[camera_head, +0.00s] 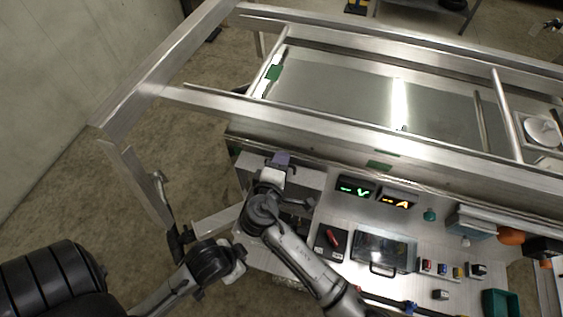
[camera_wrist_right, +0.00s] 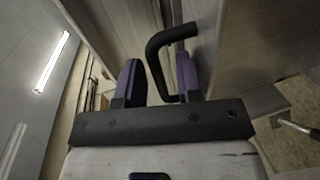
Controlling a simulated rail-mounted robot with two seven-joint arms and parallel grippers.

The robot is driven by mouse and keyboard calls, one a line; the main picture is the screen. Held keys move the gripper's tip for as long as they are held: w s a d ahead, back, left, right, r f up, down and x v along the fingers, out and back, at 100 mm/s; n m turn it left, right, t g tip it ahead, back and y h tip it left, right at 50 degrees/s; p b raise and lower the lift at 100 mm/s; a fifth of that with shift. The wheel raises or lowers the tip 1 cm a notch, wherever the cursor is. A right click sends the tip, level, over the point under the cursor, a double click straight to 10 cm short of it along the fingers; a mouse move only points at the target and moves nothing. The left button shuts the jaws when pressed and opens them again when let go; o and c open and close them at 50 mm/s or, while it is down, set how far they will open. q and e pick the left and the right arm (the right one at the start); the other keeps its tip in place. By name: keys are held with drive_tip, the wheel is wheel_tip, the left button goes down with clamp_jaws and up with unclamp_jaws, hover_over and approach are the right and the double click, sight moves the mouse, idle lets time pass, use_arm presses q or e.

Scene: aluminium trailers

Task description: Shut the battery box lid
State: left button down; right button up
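The battery box (camera_head: 310,204) appears to be the grey box at the left end of the bench. My right arm covers much of it, and a dark opening shows beside the arm. I cannot tell the lid's angle in the head view. My right gripper (camera_head: 281,159) is over the box's far side. In the right wrist view its purple fingers (camera_wrist_right: 160,82) stand apart. A black bent handle (camera_wrist_right: 172,38) shows between and beyond them, beside a grey panel (camera_wrist_right: 255,45) that may be the lid. Contact is unclear. My left gripper (camera_head: 180,241) is left of the box; its fingers are indistinct.
The trailer's aluminium frame (camera_head: 320,124) runs behind the bench. Two lit meters (camera_head: 355,188), a black case with a red item (camera_head: 331,240) and a clear-covered box (camera_head: 384,250) stand right of my right arm. Open floor (camera_head: 120,215) lies to the left.

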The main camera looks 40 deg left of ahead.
drive_tip(key=shift+w, duration=0.15)
drive_tip(key=shift+c, duration=0.4)
clamp_jaws()
